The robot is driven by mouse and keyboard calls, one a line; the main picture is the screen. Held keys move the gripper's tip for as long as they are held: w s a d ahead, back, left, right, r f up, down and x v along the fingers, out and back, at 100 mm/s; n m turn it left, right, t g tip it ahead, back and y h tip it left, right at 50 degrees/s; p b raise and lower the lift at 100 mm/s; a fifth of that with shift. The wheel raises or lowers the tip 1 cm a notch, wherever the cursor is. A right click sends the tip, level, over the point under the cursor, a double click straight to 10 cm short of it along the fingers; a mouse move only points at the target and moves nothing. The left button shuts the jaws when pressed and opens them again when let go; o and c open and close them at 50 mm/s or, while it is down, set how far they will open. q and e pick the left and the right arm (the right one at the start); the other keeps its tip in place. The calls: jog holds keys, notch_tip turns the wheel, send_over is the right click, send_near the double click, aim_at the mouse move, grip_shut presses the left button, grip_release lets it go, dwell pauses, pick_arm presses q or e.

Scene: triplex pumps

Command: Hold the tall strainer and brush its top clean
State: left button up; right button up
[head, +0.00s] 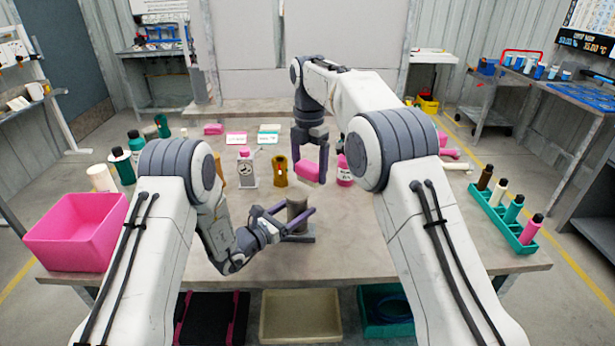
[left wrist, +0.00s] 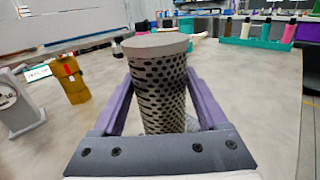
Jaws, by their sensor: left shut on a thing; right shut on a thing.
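The tall strainer (head: 297,216) is a grey upright cylinder near the middle of the table. In the left wrist view it is a perforated tube (left wrist: 160,90) with a plain grey top (left wrist: 155,45) and darker patches on its side. My left gripper (head: 287,222) is shut on the strainer, one finger on each side; the left wrist view shows the fingers (left wrist: 160,108) around it. My right gripper (head: 309,172) points down and is shut on a pink block (head: 307,173). The block appears above and beyond the strainer, apart from it. Bristles cannot be made out.
A pink bin (head: 75,232) is at the left edge and a teal bottle rack (head: 503,222) at the right. The front table is mostly clear.

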jog(key=shift+r, duration=2.2)
pick_arm(q)
jog(key=o, duration=1.3)
jog(key=shift+o, duration=0.2)
